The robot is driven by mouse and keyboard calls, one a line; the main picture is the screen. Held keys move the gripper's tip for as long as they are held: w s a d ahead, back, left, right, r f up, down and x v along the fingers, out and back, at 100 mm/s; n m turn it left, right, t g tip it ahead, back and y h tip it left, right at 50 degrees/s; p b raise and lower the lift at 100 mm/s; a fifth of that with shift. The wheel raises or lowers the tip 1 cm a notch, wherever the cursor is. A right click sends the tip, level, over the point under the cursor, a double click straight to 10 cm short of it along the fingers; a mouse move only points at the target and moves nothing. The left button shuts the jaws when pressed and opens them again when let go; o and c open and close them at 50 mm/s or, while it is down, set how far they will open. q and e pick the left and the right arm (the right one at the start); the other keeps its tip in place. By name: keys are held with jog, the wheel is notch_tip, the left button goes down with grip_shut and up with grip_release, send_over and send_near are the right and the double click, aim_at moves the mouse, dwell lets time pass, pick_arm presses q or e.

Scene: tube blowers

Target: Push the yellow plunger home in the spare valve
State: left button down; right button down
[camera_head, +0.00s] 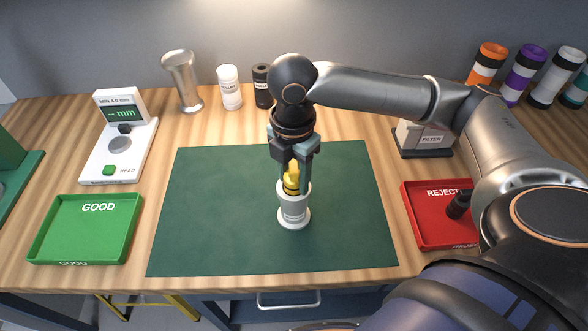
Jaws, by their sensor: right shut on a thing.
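The spare valve (294,213) is a white cylinder with a wider round foot, standing upright on the green mat (200,215). The yellow plunger (291,184) sticks up from its top. My right gripper (294,181) points straight down over the valve and is shut on the yellow plunger, a finger on each side. The fingers hide part of the plunger and the valve's upper rim, so I cannot tell how deep the plunger sits. My left gripper is not in view.
A green GOOD tray (42,240) is at left, below a white gauge (138,153). A red REJECT tray (417,228) at right holds a dark object (459,205). A metal cup (182,80) and two bottles stand behind. My right arm crosses the right side. The mat is otherwise clear.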

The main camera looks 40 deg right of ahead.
jog(key=shift+f, duration=0.1)
jog(key=shift+c, duration=1.5)
grip_release()
jog(key=shift+s+f, duration=0.1)
jog(key=shift+s, duration=0.05)
notch_tip(320, 180, up, 13)
jog(key=shift+a+f+p, duration=0.1)
jog(key=shift+p, duration=0.2)
